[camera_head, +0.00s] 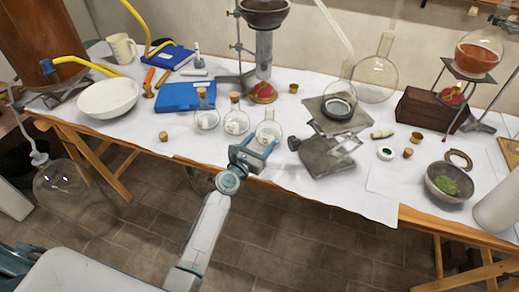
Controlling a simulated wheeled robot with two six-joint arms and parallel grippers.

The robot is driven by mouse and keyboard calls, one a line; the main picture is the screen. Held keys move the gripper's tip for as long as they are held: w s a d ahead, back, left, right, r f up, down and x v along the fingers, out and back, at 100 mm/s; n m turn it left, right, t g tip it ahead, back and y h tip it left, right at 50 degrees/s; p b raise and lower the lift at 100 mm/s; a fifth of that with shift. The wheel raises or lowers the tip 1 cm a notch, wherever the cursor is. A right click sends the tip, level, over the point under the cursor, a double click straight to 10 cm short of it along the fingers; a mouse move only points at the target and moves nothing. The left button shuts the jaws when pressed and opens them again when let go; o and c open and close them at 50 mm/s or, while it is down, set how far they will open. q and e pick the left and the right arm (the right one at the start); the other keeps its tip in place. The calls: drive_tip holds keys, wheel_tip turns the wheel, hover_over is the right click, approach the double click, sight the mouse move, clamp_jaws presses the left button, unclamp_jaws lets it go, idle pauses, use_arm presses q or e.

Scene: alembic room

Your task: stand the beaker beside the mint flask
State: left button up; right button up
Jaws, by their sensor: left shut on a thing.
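My left gripper (256,152) is at the table's front edge, near the middle of the view. It is shut on a clear glass thing, taken as the beaker, whose outline is hard to make out against the white sheet. Just beyond the jaws is a small clear glass flask (268,129) without a cork. I cannot tell which flask is the mint one; no mint tint shows clearly. My right gripper is not in view.
A blue book (186,96) lies behind the flasks. A mortar (449,182) with green matter is further right, a white bowl (108,98) at left.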

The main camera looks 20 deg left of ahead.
use_arm(q)
drive_tip(key=shift+f+b, duration=0.35)
drive_tip(key=shift+f, duration=0.65)
drive_tip(key=o, duration=1)
